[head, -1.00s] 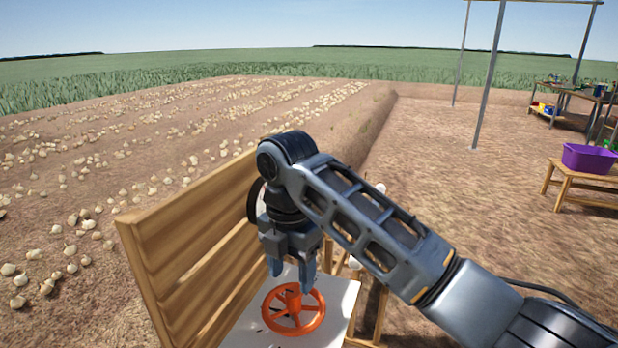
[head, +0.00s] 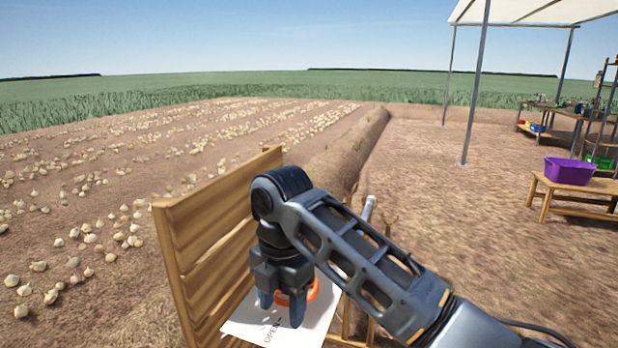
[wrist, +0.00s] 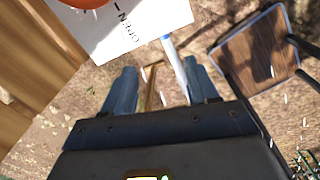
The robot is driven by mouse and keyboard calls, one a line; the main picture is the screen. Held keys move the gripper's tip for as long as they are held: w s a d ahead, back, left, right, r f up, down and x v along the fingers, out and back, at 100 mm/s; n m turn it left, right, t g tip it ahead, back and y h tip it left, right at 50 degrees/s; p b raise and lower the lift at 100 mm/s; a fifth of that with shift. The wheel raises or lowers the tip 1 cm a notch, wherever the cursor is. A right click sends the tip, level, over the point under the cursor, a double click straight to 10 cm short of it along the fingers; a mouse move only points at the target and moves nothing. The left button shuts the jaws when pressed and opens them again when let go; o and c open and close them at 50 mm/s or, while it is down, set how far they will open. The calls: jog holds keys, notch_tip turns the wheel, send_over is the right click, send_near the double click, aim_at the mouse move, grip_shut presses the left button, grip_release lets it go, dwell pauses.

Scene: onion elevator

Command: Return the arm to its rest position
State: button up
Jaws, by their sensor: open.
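My arm reaches forward and bends down at the wrist in the head view. My gripper (head: 281,308) points down, open and empty, in front of the orange valve wheel (head: 312,290), partly covering it. The wheel sits over a white panel (head: 245,326) marked "OPEN". In the wrist view the gripper's two blue fingers (wrist: 158,92) are apart with nothing between them. The orange wheel's edge (wrist: 88,3) shows at the top of that view, beyond the fingers and apart from them.
A slatted wooden board (head: 215,245) stands upright just left of the gripper. A brown square-topped piece (wrist: 252,48) is at the right in the wrist view. A purple tub (head: 570,171) stands on a wooden bench (head: 575,200) far right. Onions lie on the soil at left.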

jog(key=s+a+f+m+t+y, duration=0.2)
jog(key=s+a+f+m+y, duration=0.45)
jog(key=s+f, duration=0.45)
jog(key=s+d+f+m+t+y, duration=0.1)
jog(key=s+d+f+m+t, duration=0.4)
jog(key=s+m, duration=0.4)
jog(key=s+d+r+m+t+h, duration=0.1)
jog(key=s+d+m+t+h, duration=0.4)
jog(key=s+d+m, duration=0.75)
jog(key=s+d+r+m+t+h, duration=0.1)
jog(key=s+d+r+t+h, duration=0.2)
jog(key=s+d+r, duration=1)
jog(key=shift+s+d, duration=0.25)
jog(key=shift+d, duration=0.85)
jog(key=shift+r, duration=0.1)
dwell(0.7)
